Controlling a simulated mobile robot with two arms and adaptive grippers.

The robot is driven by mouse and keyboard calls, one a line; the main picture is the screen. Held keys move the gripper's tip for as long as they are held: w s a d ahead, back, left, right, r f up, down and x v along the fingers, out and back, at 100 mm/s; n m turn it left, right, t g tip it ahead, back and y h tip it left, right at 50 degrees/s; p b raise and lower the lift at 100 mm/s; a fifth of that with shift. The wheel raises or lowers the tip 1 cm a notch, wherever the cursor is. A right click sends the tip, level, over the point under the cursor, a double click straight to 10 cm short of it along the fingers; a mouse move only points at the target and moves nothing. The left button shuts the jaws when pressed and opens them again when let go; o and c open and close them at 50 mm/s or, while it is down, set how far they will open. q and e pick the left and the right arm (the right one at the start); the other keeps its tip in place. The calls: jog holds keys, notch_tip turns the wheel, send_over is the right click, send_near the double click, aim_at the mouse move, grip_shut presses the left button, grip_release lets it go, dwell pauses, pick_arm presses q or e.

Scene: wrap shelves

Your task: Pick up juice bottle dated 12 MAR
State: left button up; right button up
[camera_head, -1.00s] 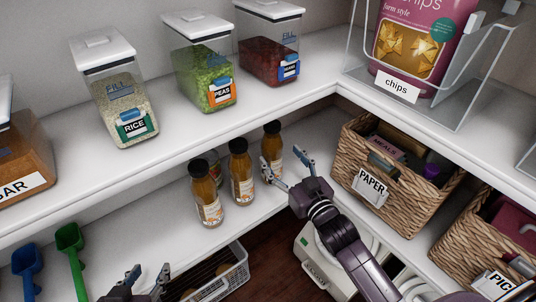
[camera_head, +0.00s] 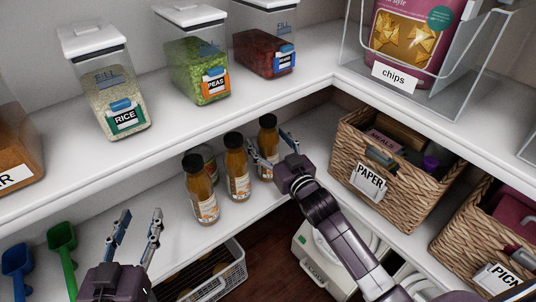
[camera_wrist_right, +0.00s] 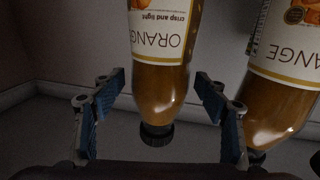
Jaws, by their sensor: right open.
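Orange juice bottles with dark caps stand upright on the lower shelf: a front one (camera_head: 201,192), a middle one (camera_head: 237,172) and a far right one (camera_head: 267,135). Another is partly hidden behind (camera_head: 209,160). No date is readable. My right gripper (camera_head: 268,146) is open, with its fingers around the far right bottle. In the right wrist view, a bottle labelled ORANGE (camera_wrist_right: 160,85) lies between the open blue-padded fingers, with gaps on both sides; a second bottle (camera_wrist_right: 282,75) is just to the right. My left gripper (camera_head: 140,215) is open and empty at lower left.
The upper shelf, overhanging the bottles, holds rice (camera_head: 118,105), peas (camera_head: 200,75) and red-filled (camera_head: 263,45) containers and a chips bin (camera_head: 405,75). A PAPER basket (camera_head: 410,190) stands right of my right arm. Blue (camera_head: 18,265) and green (camera_head: 62,240) scoops are at left.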

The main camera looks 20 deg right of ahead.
jog(key=shift+c, duration=0.4)
grip_shut()
jog(key=shift+r, duration=0.15)
